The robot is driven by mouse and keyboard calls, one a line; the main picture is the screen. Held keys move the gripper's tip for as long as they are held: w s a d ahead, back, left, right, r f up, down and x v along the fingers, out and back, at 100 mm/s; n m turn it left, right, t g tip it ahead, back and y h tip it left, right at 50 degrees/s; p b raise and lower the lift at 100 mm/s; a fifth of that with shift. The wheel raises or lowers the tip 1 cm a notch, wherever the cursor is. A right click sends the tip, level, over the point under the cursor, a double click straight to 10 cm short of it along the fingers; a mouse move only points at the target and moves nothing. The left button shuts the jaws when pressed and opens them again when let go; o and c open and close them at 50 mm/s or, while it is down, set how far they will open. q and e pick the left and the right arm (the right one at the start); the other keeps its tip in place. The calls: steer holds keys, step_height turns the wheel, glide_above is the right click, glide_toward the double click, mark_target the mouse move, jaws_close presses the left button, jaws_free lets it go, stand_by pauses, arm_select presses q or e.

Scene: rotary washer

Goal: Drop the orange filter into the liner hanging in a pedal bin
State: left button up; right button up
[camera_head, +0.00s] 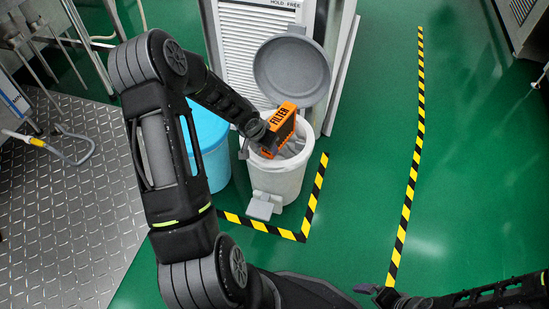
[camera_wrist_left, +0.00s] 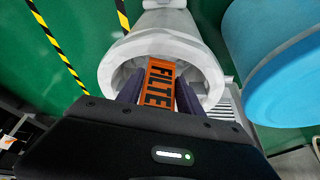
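The orange filter (camera_head: 279,128), marked "FILTER" in black, is between the fingers of my left gripper (camera_head: 268,143). It also shows between the two dark fingers in the left wrist view (camera_wrist_left: 158,82). The gripper is shut on it and holds it over the mouth of the white pedal bin (camera_head: 277,182). The bin's round grey lid (camera_head: 292,70) stands open behind it. A pale liner (camera_head: 293,148) shows inside the bin's mouth, partly hidden by the filter and gripper. My right gripper (camera_head: 376,293) is at the bottom edge, away from the bin; its finger gap is unclear.
A blue bin (camera_head: 212,150) stands left of the pedal bin, partly behind my left arm. A white louvred panel (camera_head: 245,45) is behind. The grey pedal (camera_head: 262,206) faces front. Striped floor tape (camera_head: 308,205) runs around the bin's front and right. Green floor at right is clear.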

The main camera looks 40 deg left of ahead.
arm_select(q)
steer(key=o, duration=0.4)
steer(key=shift+o, duration=0.2)
steer(key=p+v, duration=0.4)
steer(key=v, duration=0.3)
steer(key=shift+r, duration=0.4)
steer(key=shift+s, duration=0.1)
